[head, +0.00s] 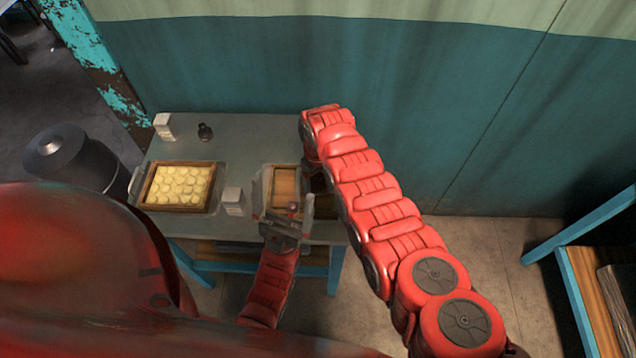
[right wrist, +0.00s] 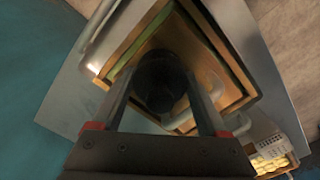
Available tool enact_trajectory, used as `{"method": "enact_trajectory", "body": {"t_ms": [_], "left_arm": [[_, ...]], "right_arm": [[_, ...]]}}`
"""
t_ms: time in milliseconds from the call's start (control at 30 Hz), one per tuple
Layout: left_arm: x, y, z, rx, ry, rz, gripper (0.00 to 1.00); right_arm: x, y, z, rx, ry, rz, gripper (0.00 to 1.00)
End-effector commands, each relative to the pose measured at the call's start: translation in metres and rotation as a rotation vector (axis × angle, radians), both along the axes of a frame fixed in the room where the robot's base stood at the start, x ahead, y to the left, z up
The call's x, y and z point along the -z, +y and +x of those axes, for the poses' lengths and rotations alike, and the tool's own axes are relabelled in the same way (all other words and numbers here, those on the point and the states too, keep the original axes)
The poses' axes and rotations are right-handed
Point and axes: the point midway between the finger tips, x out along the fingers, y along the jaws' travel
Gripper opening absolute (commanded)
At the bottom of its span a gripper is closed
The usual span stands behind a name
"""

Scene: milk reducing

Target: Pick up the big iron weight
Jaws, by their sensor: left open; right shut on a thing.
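The big iron weight (right wrist: 158,82) is a dark, rounded block between the two fingers of my right gripper (right wrist: 162,100) in the right wrist view. My right gripper is shut on it, above a wooden-framed tray (right wrist: 228,82). In the head view my right arm hides most of this weight and the gripper. A smaller dark weight (head: 205,132) stands at the back of the table. My left gripper (head: 287,212) is open and empty at the front edge of the tray (head: 268,190) in the head view.
A tray of round pale pieces (head: 148,185) sits on the left of the grey table (head: 255,130). White cartons stand at the back left (head: 163,126) and beside the trays (head: 233,201). A teal wall (head: 400,90) rises behind. The table's back middle is clear.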

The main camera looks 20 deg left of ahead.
Motion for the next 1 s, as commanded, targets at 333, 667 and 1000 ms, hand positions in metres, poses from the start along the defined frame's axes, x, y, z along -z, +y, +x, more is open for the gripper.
{"method": "enact_trajectory", "body": {"t_ms": [333,667,1000], "left_arm": [[0.0,0.0,0.0,0.0,0.0,0.0,1.0],[0.001,0.0,0.0,0.0,0.0,0.0,1.0],[0.006,0.0,0.0,0.0,0.0,0.0,1.0]], "right_arm": [[-0.001,0.0,0.0,0.0,-0.001,0.0,0.0],[-0.003,0.001,0.002,0.001,-0.002,0.001,0.0],[-0.022,0.005,0.008,0.001,-0.004,0.003,0.0]]}}
